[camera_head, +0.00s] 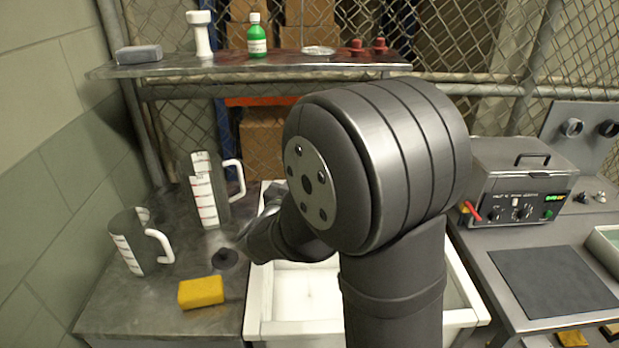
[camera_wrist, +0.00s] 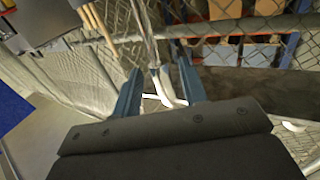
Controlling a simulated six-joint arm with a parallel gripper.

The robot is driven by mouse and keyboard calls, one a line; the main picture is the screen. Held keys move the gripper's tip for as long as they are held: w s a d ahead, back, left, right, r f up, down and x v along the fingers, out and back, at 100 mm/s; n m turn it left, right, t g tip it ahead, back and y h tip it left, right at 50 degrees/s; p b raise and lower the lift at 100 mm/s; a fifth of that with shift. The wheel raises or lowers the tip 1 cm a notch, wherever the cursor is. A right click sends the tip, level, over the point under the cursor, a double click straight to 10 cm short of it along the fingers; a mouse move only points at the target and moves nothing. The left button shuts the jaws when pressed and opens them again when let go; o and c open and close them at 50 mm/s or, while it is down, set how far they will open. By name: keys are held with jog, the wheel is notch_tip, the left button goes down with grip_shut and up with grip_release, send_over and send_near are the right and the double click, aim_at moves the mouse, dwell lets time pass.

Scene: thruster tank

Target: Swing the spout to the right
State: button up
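A thin shiny metal tube (camera_wrist: 143,25), which looks like the spout, runs down from the top of the wrist view towards the space between my fingers. A curved white piece (camera_wrist: 165,88) lies below it; I cannot tell whether it belongs to the spout. My gripper (camera_wrist: 159,70) has its two blue-grey fingers spread apart, one each side of the tube's lower end. I cannot tell whether either finger touches it. In the head view my arm hides the spout and most of the gripper above the white sink (camera_head: 310,290).
Two measuring jugs (camera_head: 210,190) (camera_head: 138,243), a yellow sponge (camera_head: 201,292) and a black round plug (camera_head: 225,258) are on the left counter. A shelf (camera_head: 200,70) with a green bottle (camera_head: 257,40) spans the back. A metal-cased unit (camera_head: 515,180) stands on the right.

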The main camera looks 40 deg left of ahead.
jog(key=shift+x, duration=1.05)
grip_shut()
jog(key=shift+d, duration=0.1)
